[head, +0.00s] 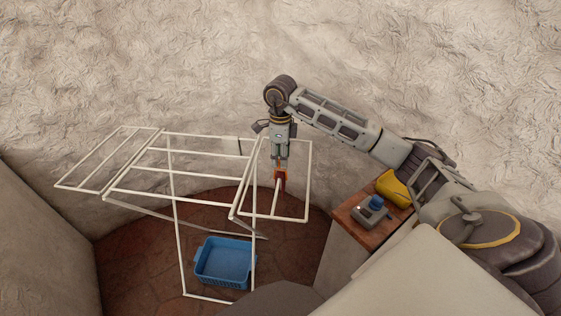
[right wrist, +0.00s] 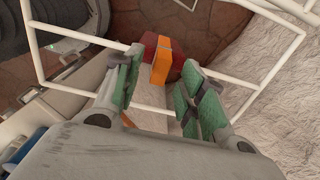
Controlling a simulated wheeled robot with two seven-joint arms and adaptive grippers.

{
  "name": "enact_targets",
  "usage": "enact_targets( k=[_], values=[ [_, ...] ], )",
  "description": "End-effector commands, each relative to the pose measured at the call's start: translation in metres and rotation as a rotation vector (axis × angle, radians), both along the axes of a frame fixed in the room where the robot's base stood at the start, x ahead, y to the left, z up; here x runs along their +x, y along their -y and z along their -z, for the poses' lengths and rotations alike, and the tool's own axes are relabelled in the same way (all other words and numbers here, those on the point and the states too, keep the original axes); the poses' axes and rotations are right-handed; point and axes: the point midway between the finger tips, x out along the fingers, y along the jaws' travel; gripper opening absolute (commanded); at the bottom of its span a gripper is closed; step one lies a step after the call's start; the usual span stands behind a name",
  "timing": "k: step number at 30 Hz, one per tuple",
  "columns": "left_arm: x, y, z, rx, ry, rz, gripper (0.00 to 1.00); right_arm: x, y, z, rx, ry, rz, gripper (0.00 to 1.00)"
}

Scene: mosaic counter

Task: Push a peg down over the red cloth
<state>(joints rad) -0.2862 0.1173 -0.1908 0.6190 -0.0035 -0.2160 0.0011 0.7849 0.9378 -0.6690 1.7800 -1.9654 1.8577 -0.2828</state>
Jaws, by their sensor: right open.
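A small red cloth (head: 281,184) hangs on a rail of the white drying rack (head: 197,153), on its right wing. It also shows in the right wrist view (right wrist: 151,46). An orange peg (head: 276,171) sits at the top of the cloth, against it; in the right wrist view the peg (right wrist: 160,66) is beyond and between the fingertips. How far down it sits I cannot tell. My right gripper (head: 280,163) points down just above the peg. Its green-padded fingers (right wrist: 162,66) are open, one on each side, with a gap visible. My left gripper is out of view.
A blue basket (head: 226,285) stands on the brown tiled floor under the rack. At right, a wooden-topped counter (head: 350,214) bears a grey item with a blue top (head: 373,210) and a yellow object (head: 394,188). A rough pale wall closes the back.

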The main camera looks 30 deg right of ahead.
Motion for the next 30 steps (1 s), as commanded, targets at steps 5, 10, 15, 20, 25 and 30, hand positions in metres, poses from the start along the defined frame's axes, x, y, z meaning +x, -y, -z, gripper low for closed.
enact_targets(
  k=[5,10,15,20,25,30],
  values=[
    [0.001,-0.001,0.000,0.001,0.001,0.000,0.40,0.001,0.000,-0.026,0.000,0.004,0.000,0.41],
    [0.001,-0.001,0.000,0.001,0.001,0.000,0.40,0.001,0.000,-0.048,-0.001,0.002,0.000,0.41],
    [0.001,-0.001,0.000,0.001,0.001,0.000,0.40,0.001,0.000,-0.068,-0.001,0.002,0.000,0.41],
    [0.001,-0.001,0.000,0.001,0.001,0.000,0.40,0.001,0.000,-0.081,0.000,0.000,0.000,0.41],
    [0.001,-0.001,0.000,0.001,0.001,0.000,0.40,0.000,0.000,-0.087,0.000,0.000,0.000,0.41],
    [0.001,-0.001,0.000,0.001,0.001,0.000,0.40,0.000,0.000,-0.088,0.000,0.000,0.000,0.41]
  ],
)
